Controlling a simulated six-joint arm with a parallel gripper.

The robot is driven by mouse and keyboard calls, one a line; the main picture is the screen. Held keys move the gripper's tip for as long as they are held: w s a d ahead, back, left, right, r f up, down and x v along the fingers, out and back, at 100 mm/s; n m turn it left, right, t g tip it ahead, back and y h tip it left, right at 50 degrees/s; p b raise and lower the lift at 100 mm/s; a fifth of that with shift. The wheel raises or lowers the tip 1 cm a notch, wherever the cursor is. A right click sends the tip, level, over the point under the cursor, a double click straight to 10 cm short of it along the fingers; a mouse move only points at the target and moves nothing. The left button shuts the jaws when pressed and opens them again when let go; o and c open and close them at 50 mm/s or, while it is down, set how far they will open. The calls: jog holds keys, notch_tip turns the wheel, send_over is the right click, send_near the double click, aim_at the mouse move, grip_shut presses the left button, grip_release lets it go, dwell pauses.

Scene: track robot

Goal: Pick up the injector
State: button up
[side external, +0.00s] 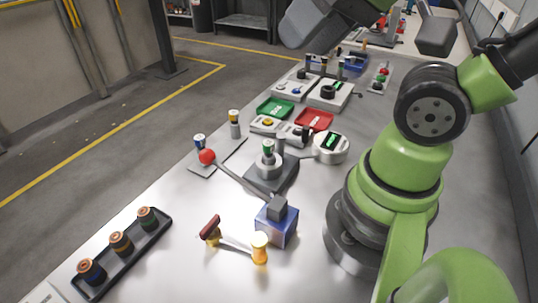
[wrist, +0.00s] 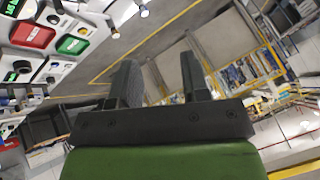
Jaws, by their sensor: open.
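My gripper (wrist: 158,66) is open in the wrist view, with two dark fingers apart and nothing between them. It points out over the floor, with the bench at the left of that view. In the side external view the arm reaches up to the top edge, well above the bench, and the fingers do not show clearly. I cannot tell for sure which object is the injector. Candidates are a small cylinder with a yellow band (side external: 235,124), a blue-and-white one (side external: 199,143) beside a red ball, and a cylinder with a green band (side external: 268,152) standing in a round grey fixture.
A black tray (side external: 100,281) holds three copper-topped cylinders at the front left. Green (side external: 275,109) and red (side external: 314,120) trays lie farther back. The bench's front middle is clear.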

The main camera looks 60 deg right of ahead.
jog(key=shift+o, duration=1.1)
jog(key=n+g+h, duration=0.2)
jog(key=n+g, duration=0.5)
jog(key=n, duration=0.7)
send_over(268, 142)
notch_tip(268, 142, down, 15)
jog(key=shift+w+r, duration=0.1)
jog(key=shift+r, duration=0.05)
jog(key=shift+n, duration=0.4)
notch_tip(268, 142, down, 4)
jog(key=shift+f, duration=3.25)
grip_shut()
